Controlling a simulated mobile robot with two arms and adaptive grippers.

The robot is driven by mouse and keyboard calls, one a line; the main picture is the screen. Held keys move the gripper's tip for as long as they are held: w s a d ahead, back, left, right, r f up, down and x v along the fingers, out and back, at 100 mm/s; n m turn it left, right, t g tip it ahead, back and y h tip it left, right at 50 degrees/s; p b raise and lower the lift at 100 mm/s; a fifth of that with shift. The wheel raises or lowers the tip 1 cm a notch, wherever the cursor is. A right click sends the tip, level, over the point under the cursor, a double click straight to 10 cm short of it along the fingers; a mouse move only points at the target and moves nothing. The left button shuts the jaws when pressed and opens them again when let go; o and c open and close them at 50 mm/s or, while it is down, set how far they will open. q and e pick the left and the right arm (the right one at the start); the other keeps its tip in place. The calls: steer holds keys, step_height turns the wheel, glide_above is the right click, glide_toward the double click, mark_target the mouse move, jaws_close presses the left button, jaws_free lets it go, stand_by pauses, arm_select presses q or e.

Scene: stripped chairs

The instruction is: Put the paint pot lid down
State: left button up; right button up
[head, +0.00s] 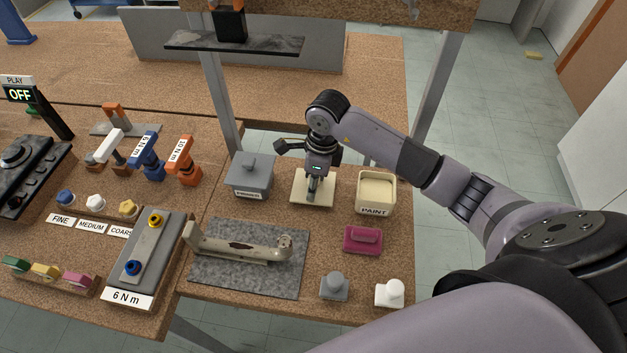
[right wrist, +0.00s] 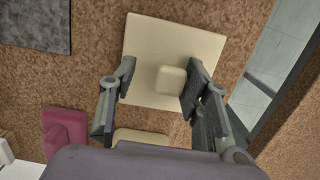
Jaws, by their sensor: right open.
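The cream square paint pot lid (head: 299,192) lies flat on the cork-coloured bench top, between the grey primer pot and the paint pot (head: 391,207). The paint pot is cream, labelled PAINT and uncovered. My right gripper (head: 313,192) is above the lid, pointing down at its knob. In the right wrist view the lid (right wrist: 205,35) has its square knob (right wrist: 171,80) between the two spread fingers of my right gripper (right wrist: 161,77), with gaps on both sides. The fingers are open and hold nothing. My left gripper is not in view.
The lidded primer pot (head: 249,178) stands left of the lid. A magenta block (head: 362,240), a grey knobbed piece (head: 334,287) and a white one (head: 389,293) lie nearer. A beige handle (head: 235,249) rests on a grey mat (head: 215,280). A metal post (head: 218,105) rises behind.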

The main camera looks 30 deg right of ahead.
mark_target(319, 190)
steer(key=shift+r, duration=0.2)
steer(key=shift+d+r, duration=0.1)
steer(key=shift+r, duration=0.25)
step_height(319, 190, up, 11)
steer(key=d+b, duration=0.1)
steer(key=b, duration=0.1)
steer(key=shift+s+r+b, duration=0.15)
steer(key=shift+s+b, duration=0.2)
steer(key=shift+s, duration=0.1)
